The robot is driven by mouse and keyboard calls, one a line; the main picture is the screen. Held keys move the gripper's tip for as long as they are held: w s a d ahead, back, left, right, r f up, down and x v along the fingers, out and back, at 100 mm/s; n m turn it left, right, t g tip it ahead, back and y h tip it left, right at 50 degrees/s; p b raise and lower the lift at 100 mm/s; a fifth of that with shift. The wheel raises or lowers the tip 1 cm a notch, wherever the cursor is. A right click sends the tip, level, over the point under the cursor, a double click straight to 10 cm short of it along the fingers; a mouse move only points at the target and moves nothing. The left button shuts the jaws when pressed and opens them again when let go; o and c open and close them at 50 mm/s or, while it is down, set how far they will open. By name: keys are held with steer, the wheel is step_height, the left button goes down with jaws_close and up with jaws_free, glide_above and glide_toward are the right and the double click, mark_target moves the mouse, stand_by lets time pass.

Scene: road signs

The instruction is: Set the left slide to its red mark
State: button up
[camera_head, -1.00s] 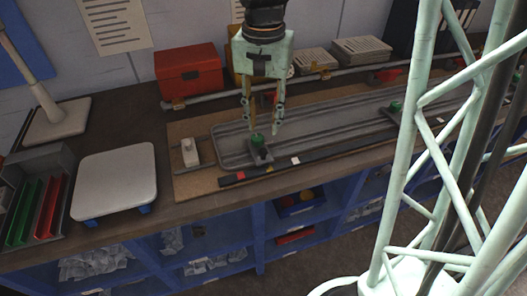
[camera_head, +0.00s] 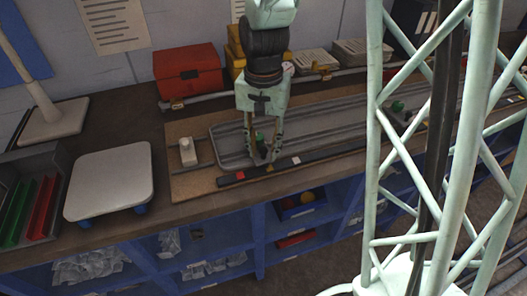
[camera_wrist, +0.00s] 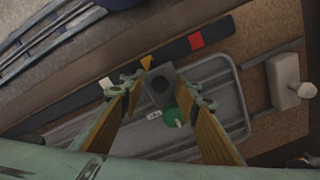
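The left slide (camera_head: 262,153) is a small grey block with a green knob (camera_head: 260,137), set on the grey track plate (camera_head: 226,150). In the wrist view the block (camera_wrist: 160,84) and the green knob (camera_wrist: 172,117) lie between my fingers. A yellow pointer (camera_wrist: 147,62) at its front stands between a white mark (camera_wrist: 105,83) and the red mark (camera_wrist: 196,41) on the dark strip (camera_wrist: 75,105). The red mark is left of the slide in the head view (camera_head: 240,175). My gripper (camera_head: 262,156) points down, fingers apart on either side of the slide; finger contact is unclear.
A second green-knobbed slide (camera_head: 397,106) is farther right, partly behind my lattice column. A pale block with a knob (camera_head: 187,152) stands left of the track. A white-topped stand (camera_head: 110,180), a red box (camera_head: 188,72) and a rail along the back surround the board.

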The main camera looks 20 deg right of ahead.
steer(key=shift+f, duration=0.2)
jaws_close()
stand_by(0.3)
